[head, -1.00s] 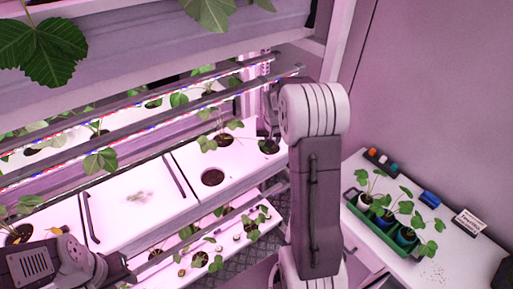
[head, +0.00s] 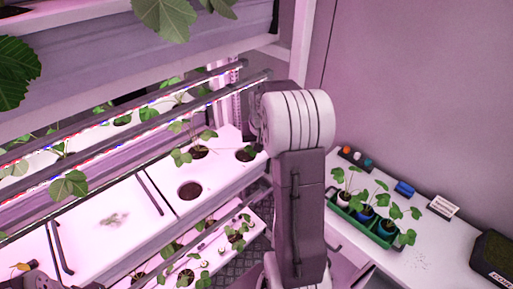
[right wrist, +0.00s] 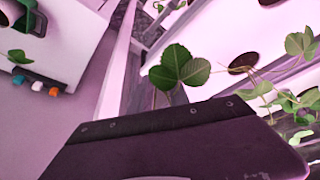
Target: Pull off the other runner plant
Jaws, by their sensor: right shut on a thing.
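My right gripper (right wrist: 175,140) shows in the right wrist view as a dark plate across the bottom. It is shut, and a small three-leaf runner plant (right wrist: 180,68) stands just past its edge, with a thin stem running down behind the plate. The grip point itself is hidden. In the head view my right arm hides this gripper. Another strawberry plant (head: 198,152) grows in the white rack channel, beside a pot hole (head: 190,190) with no plant in it. More leaves on thin stems (right wrist: 285,98) lie at the right in the wrist view.
A green tray (head: 338,208) with several potted plants stands on the white table at right. Behind it are coloured caps (head: 357,158), a blue block (head: 404,189) and a small sign (head: 442,207). Light bars (head: 130,125) cross above the rack channel. A lower channel (head: 225,258) holds small plants.

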